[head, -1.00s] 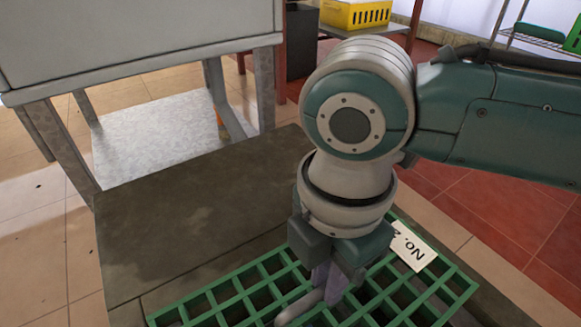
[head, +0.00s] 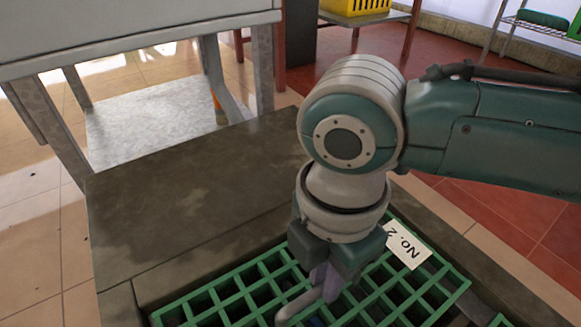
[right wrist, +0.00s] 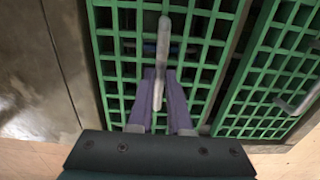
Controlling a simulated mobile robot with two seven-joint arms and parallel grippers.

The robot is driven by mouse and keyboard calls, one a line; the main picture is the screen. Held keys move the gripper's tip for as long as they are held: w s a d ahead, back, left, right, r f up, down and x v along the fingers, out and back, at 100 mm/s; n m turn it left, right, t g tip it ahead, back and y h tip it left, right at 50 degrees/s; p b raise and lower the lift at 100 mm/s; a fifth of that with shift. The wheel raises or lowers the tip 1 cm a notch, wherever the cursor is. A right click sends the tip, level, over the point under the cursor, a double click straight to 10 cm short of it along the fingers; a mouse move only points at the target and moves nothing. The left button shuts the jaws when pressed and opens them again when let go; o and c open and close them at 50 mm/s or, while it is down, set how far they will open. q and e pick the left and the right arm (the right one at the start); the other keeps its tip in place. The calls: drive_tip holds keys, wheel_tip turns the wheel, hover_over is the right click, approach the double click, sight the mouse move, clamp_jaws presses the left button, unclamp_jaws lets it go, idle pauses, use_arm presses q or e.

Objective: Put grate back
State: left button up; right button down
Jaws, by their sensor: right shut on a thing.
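A green lattice grate (head: 217,284) with a white "No. 2" label (head: 404,246) lies in the lower middle of the head view, along the dark stone surface. Its grey bar handle (right wrist: 162,45) crosses the middle of the right wrist view, over the green grid (right wrist: 210,45). My right gripper (head: 322,283) points down at the grate, its purple fingers closed on the handle. The fingers (right wrist: 160,88) flank the handle in the wrist view. Whether the grate sits fully down cannot be told. My left gripper is not in view.
A second green grate (right wrist: 265,75) with its own handle (right wrist: 299,98) lies alongside on the right in the wrist view. A dark stone slab (head: 190,200) lies left of my arm. A grey cabinet on legs (head: 130,28) stands behind; a yellow crate (head: 352,6) is farther back.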

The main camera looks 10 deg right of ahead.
drive_tip(key=shift+f, duration=0.2)
drive_tip(key=c, duration=0.8)
unclamp_jaws()
drive_tip(key=shift+c, duration=0.2)
drive_tip(key=shift+r, duration=0.4)
wheel_tip(320, 180, up, 12)
drive_tip(key=p, duration=0.9)
drive_tip(key=s+a+r+m+t+y, duration=0.2)
drive_tip(key=s+a+m+y, duration=0.3)
drive_tip(key=m, duration=0.3)
drive_tip(key=s+d+m+t+h, duration=0.1)
drive_tip(key=s+d+m+h, duration=0.3)
drive_tip(key=s+d+m, duration=0.3)
drive_tip(key=d+m, duration=0.5)
drive_tip(key=d, duration=0.2)
drive_tip(key=shift+d+r+t+h, duration=0.2)
drive_tip(key=shift+t+h, duration=0.1)
drive_tip(key=shift+h, duration=0.1)
